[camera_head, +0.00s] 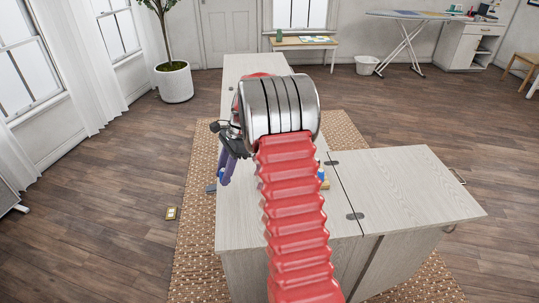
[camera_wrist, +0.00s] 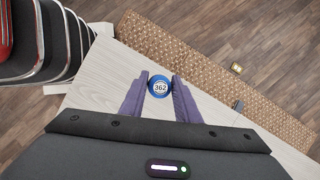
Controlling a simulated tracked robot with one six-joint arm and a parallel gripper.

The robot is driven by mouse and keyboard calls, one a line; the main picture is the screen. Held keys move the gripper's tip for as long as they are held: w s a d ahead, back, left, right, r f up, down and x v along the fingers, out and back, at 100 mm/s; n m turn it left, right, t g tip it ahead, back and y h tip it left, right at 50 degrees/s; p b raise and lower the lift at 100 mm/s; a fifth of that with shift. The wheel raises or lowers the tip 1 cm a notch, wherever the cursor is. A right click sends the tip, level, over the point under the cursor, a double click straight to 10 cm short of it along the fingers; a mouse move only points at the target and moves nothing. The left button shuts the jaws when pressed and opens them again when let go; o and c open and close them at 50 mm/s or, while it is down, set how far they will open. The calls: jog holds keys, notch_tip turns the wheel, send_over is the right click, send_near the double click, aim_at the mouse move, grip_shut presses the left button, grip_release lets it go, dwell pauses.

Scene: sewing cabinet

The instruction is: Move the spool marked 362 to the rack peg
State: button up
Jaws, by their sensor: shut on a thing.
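The spool marked 362 (camera_wrist: 160,86) is blue with a white, dark-numbered label and sits between the two purple fingers of my gripper (camera_wrist: 160,79) in the wrist view. My gripper is shut on it. In the head view my gripper (camera_head: 225,178) hangs fingers down at the left edge of the pale wooden cabinet (camera_head: 405,190); the spool cannot be made out there. I cannot make out the rack peg. My red and silver arm hides much of the cabinet top.
A small yellow and blue thing (camera_head: 324,179) shows partly behind my arm on the cabinet. A yellow-framed item (camera_head: 171,213) lies on the floor beside the woven rug (camera_head: 199,240). The cabinet's right leaf is clear. A potted plant (camera_head: 174,83) stands at the back left.

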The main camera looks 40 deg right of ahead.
jog(key=s+d+r+m+t+h, duration=0.1)
jog(key=s+d+m+h, duration=0.1)
jog(key=d+m, duration=0.5)
jog(key=s+d+r+m+t+h, duration=0.1)
jog(key=s+d+m+t, duration=0.1)
jog(key=d+m, duration=0.5)
jog(key=d, duration=0.2)
jog(key=shift+s+d+t+h, duration=0.2)
jog(key=shift+d+t+h, duration=0.1)
jog(key=shift+d+h, duration=0.1)
jog(key=shift+f, duration=0.15)
jog(key=shift+f, duration=2.2)
jog(key=shift+a+f, duration=0.1)
jog(key=shift+f, duration=2.25)
jog(key=o, duration=1.1)
jog(key=shift+s, duration=0.1)
jog(key=shift+r, duration=0.1)
jog(key=v, duration=1.3)
jog(key=shift+r, duration=0.3)
